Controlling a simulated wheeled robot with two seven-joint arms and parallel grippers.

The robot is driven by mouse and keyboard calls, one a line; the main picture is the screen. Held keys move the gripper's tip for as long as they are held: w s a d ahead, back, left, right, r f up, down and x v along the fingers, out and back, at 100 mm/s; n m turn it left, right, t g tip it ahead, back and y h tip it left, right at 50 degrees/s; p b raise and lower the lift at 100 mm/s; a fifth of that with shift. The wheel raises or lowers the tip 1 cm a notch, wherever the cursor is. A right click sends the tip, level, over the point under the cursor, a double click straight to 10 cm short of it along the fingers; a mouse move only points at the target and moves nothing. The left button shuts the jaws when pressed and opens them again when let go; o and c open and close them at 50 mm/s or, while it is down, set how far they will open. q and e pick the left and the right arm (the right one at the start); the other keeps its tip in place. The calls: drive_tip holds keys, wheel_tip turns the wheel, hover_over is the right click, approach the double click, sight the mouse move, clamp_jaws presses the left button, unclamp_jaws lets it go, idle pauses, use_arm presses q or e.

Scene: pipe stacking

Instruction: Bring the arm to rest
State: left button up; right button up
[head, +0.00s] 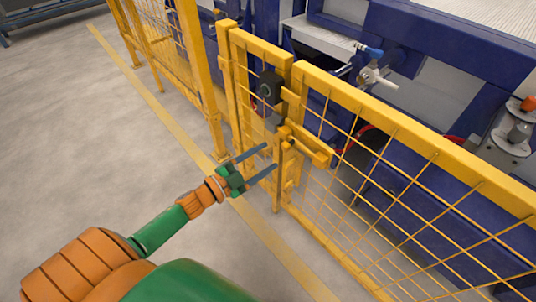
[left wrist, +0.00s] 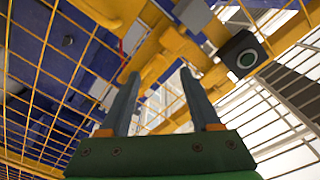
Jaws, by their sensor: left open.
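My left gripper (head: 269,157) is at the end of the green and orange arm that reaches in from the lower left. Its two grey fingers are apart, with nothing between them. In the left wrist view the fingers (left wrist: 160,74) point at the yellow gate latch (left wrist: 172,45), with open space between the tips. In the head view the yellow latch (head: 308,148) is just beyond the fingertips; I cannot tell whether they touch it. My right gripper is not in view.
A yellow mesh fence (head: 400,130) stands right of and beyond the arm, with a black lock box (head: 269,88) on the gate post. Blue machinery (head: 465,52) is behind it. A yellow line (head: 160,105) marks the grey floor (head: 75,135), which is clear on the left.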

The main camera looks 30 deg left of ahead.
use_arm(q)
drive_tip(key=shift+f, duration=0.1)
drive_tip(key=s+a+f+n+g+y, duration=0.25)
drive_tip(key=s+f+n, duration=0.2)
drive_tip(key=f, duration=0.65)
drive_tip(key=s+a+f+n+g+y, duration=0.1)
drive_tip(key=s+f+n+g+y, duration=0.3)
drive_tip(key=f, duration=0.8)
drive_tip(key=s+d+f+n+g, duration=0.15)
drive_tip(key=s+f+g, duration=0.25)
drive_tip(key=s+f, duration=0.6)
drive_tip(key=s+d+f+n+g, duration=0.1)
drive_tip(key=s+d+g, duration=0.15)
drive_tip(key=s, duration=0.55)
drive_tip(key=s+d+f+g, duration=0.2)
drive_tip(key=s+d, duration=0.1)
drive_tip(key=s, duration=0.5)
wheel_tip(320, 180, up, 20)
drive_tip(key=p, duration=1.9)
drive_tip(key=shift+f+g, duration=0.2)
drive_tip(key=shift+g, duration=0.1)
